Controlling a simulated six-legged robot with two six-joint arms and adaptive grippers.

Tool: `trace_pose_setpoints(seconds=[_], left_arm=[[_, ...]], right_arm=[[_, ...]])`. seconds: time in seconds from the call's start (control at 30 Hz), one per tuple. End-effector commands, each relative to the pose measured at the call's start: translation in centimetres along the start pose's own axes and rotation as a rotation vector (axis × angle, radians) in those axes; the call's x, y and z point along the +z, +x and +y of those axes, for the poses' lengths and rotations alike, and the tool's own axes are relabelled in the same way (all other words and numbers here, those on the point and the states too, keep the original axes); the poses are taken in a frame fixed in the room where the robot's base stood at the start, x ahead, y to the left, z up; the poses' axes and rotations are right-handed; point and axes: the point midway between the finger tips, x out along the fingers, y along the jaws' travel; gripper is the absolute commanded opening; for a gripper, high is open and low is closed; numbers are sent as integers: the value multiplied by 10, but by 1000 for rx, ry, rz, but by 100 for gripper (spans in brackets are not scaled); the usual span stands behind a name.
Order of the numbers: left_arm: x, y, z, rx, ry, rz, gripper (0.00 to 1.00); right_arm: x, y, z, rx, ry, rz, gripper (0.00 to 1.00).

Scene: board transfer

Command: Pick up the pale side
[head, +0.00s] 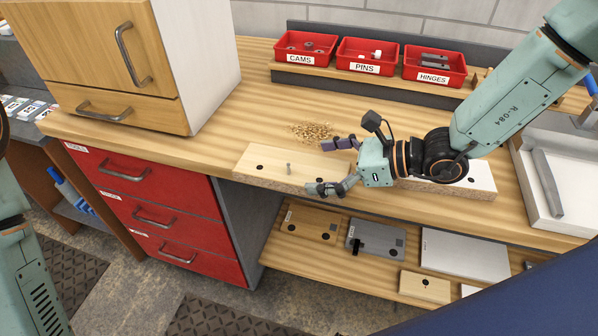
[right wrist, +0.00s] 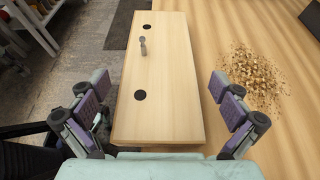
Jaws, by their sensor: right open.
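The pale side (head: 262,163) is a long light wooden board lying flat along the front of the workbench, with dark round holes and a small metal peg standing on it. In the right wrist view the pale side (right wrist: 160,75) runs lengthwise between the spread fingers. My right gripper (head: 335,167) is open over the board, its fingers either side of the board's long edges, and holds nothing.
Wood shavings (head: 311,131) lie behind the board. Red bins of cams (head: 305,47), pins (head: 367,55) and hinges (head: 434,66) stand at the back. A wooden cabinet (head: 110,70) stands left. A white tray (head: 545,215) is at the right. A lower shelf (head: 285,255) holds panels.

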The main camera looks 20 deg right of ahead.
Motion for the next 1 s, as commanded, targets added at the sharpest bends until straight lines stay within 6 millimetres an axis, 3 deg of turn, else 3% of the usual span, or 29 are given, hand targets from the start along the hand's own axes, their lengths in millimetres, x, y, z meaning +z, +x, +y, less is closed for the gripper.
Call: trace_pose_setpoints(seconds=[0.3, 0.7, 1.0], left_arm=[[0, 10, 0, 0, -2, 1, 0], [0, 11, 0, 0, -2, 0, 0], [0, 11, 0, 0, -2, 1, 0]], right_arm=[[-6, 25, -2, -7, 1, 2, 100], [-5, 31, -2, -8, 2, -2, 99], [-5, 32, -2, -6, 1, -1, 74]])
